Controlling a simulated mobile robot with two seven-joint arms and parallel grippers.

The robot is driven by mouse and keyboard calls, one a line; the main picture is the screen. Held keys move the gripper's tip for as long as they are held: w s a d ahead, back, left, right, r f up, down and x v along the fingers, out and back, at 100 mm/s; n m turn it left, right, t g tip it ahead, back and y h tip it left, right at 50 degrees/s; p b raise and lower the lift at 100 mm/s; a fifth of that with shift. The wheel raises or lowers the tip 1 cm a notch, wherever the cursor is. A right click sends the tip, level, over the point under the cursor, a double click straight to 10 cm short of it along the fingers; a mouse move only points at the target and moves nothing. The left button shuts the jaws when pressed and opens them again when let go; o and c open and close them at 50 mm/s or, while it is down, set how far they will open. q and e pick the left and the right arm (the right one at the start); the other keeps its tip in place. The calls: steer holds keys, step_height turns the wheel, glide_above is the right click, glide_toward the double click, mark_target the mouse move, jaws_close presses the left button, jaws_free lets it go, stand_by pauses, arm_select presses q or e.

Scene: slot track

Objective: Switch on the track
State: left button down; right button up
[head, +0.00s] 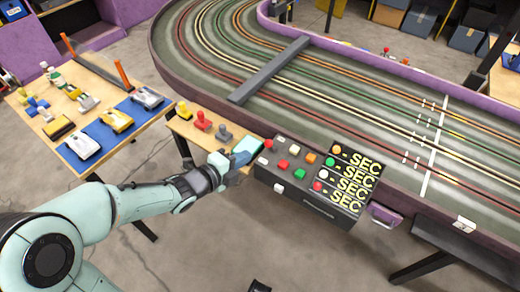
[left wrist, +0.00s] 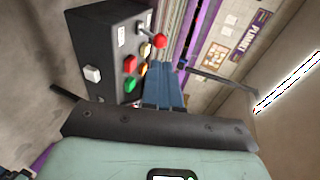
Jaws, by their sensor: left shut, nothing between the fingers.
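The dark control box (head: 320,206) stands beside the track. A lever with a red knob (head: 268,143) is at its left end, near coloured buttons and lap displays. In the left wrist view the red knob (left wrist: 160,41) sticks out from the box (left wrist: 97,45), beside a small white label. My left gripper (head: 246,155) is just left of the box and knob, shut and empty. Its blue fingers (left wrist: 163,90) show below the knob in the wrist view, with a visible gap to it. I cannot tell whether they touch the box. My right gripper is not in view.
The slot track (head: 345,90) fills the back, with a grey bridge (head: 270,70) across it. A small shelf (head: 180,126) with hand controllers and a table (head: 55,78) of toy cars stand left. The floor (head: 210,240) in front is mostly clear.

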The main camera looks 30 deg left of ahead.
mark_target(266, 145)
arm_select(q)
steer(key=x, duration=0.7)
steer(key=shift+w+f+b, duration=0.15)
steer(key=shift+w+b, duration=0.15)
steer(key=shift+b, duration=0.1)
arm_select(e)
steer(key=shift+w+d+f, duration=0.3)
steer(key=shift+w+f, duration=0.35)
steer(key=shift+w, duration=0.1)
